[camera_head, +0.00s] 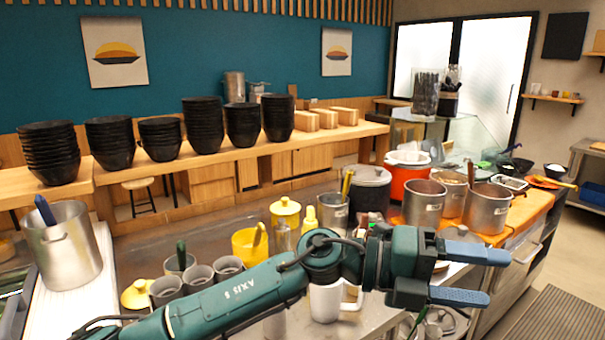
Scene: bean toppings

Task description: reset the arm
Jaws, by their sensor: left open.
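My left arm comes in from the bottom left and stretches across the lower middle of the head view. My left gripper (474,274) is at the arm's end, to the right of the middle, with its two blue fingers spread apart. Nothing is between the fingers. It is raised in front of the counter, nearer to me than the metal pots. The arm partly hides a white mug (326,303) and other things on the counter. My right gripper is not in view.
Metal pots (423,205) and an orange cooker (405,175) stand behind the gripper. Grey cups (166,291), a yellow container (249,246) and a large steel pot (66,253) are near the arm. Stacks of black bowls (203,123) line the back shelf. Open floor (560,318) shows at lower right.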

